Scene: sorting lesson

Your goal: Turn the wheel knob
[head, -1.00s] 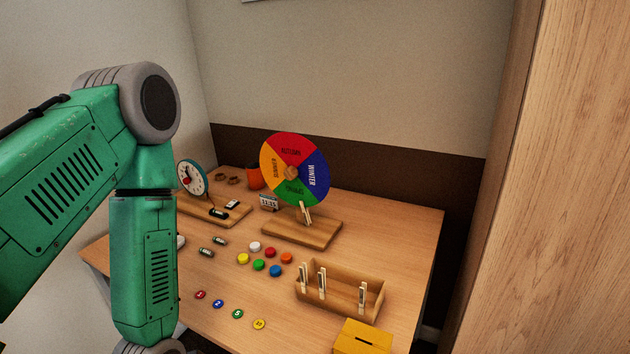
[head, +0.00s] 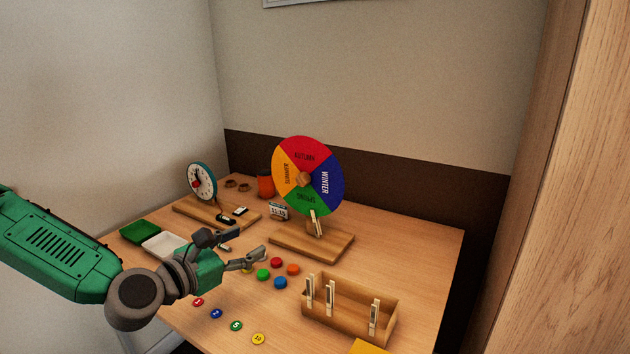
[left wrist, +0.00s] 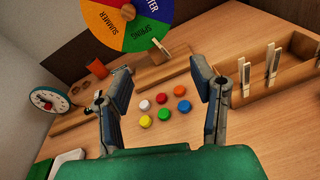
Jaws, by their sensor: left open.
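The season wheel (head: 323,164) stands upright on a wooden base (head: 312,243) towards the back of the table. It has red, blue, green and yellow-orange sectors with season names. Its wooden knob (head: 304,179) sits at the centre. In the left wrist view the lower part of the wheel (left wrist: 140,34) shows at the top. My left gripper (head: 244,250) is open and empty, in front of and to the left of the wheel base, apart from the wheel. In the left wrist view its fingers (left wrist: 160,105) frame the coloured discs. My right gripper is out of view.
Coloured discs (head: 293,269) and numbered tokens (head: 236,326) lie in the middle and front of the table. A wooden box with clothespins (head: 348,312) stands front right. A toy clock (head: 202,182) stands at the back left, near an orange cup (head: 266,186). Trays (head: 140,231) lie left.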

